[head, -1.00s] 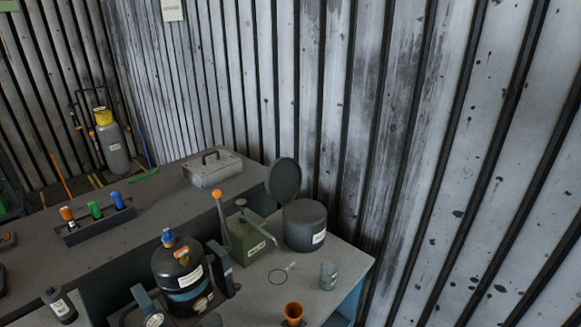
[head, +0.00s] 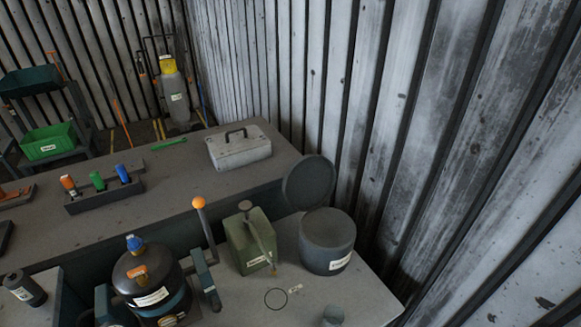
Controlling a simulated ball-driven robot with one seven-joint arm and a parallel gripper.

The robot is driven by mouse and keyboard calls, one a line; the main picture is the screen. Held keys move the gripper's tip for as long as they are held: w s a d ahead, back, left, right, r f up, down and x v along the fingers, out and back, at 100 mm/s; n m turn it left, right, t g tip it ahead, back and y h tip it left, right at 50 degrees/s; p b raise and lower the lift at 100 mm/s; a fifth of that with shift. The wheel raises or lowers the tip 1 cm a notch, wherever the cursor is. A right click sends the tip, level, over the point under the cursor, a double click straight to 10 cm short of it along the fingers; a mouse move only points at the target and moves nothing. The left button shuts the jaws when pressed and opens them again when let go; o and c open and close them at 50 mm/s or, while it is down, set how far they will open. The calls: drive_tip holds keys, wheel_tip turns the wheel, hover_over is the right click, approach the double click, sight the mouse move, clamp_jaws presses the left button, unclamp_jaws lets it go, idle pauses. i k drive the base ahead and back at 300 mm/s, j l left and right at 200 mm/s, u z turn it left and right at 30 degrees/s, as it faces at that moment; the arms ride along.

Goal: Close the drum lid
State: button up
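The drum (head: 327,245) is a dark grey cylinder with a white label, standing at the back right of the bench beside the corrugated wall. Its round lid (head: 309,183) stands up, tilted open, at the drum's back left rim. The drum's top looks flat and dark; its inside cannot be made out. My gripper is not in view.
A green can (head: 250,240) with a spout stands just left of the drum. An orange-knobbed lever (head: 200,204) and a black canister (head: 150,280) are further left. A grey toolbox (head: 239,149) sits behind. The bench (head: 365,297) is bare at front right.

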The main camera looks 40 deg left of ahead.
sight(310, 180)
drive_tip(key=i+l+u, duration=0.15)
drive_tip(key=i+u, duration=0.3)
drive_tip(key=i+l+u, duration=0.2)
drive_tip(key=u, duration=0.25)
drive_tip(key=i+l+u, duration=0.2)
drive_tip(key=l+u, duration=0.25)
drive_tip(key=i+l+u, duration=0.2)
drive_tip(key=l+u, duration=0.25)
drive_tip(key=j, duration=0.1)
